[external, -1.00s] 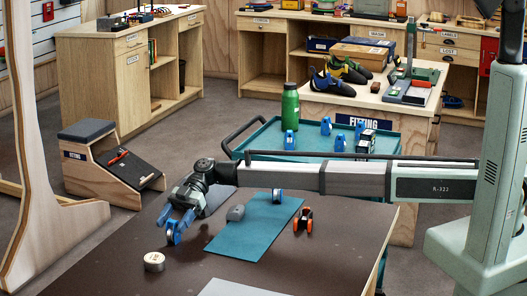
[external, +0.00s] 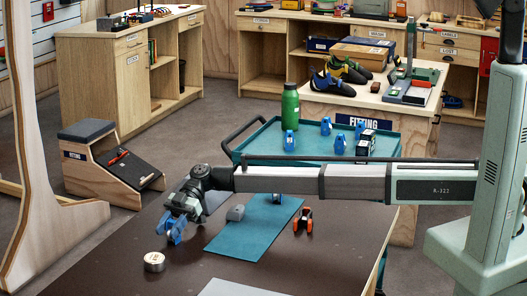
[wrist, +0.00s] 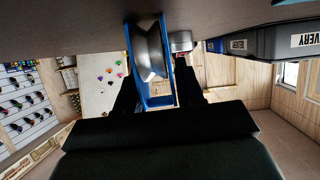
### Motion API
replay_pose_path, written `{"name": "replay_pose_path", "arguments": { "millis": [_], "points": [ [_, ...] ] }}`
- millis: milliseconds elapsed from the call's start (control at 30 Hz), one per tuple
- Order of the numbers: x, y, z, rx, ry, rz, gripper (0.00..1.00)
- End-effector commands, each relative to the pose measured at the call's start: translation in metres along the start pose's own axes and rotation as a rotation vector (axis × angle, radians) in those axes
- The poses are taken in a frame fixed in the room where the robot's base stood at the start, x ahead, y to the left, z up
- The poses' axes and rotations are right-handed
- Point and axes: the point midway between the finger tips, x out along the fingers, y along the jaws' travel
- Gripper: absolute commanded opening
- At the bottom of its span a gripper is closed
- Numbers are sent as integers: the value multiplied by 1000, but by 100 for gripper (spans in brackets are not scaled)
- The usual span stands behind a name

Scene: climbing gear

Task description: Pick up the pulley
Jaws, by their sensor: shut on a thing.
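The pulley, blue with a silver wheel, is in my gripper (wrist: 153,92). The pulley (wrist: 149,52) shows in the wrist view between two dark fingers, its far end running up toward the table surface at the top of the picture. In the external view my gripper (external: 174,222) points down near the table's left side, with the blue pulley (external: 171,233) at its tips. I cannot tell whether the pulley touches the table. Its gripped end is partly hidden by the fingers.
A round tin (external: 154,262) stands close in front of the pulley. A teal mat (external: 240,240) to the right holds a grey object (external: 235,213) and another small blue device (external: 277,198). An orange-and-black device (external: 303,220) lies farther right. The table's front left is otherwise clear.

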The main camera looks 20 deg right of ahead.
Motion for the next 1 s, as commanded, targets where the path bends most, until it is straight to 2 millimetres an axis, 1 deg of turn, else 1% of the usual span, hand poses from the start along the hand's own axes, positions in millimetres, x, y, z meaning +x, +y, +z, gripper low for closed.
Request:
{"name": "replay_pose_path", "arguments": {
  "millis": [267, 367, 467, 800, 1000],
  "points": [
    [0, 0, -1, 0, 0, 0, 5],
    [-3, 0, -7, -2, 1, 0, 5],
    [-8, 0, -19, -3, 1, 0, 5],
    [-30, 0, -72, -2, 1, -1, 5],
    [-37, 0, -89, -1, 1, -3, 5]
  ]
}}
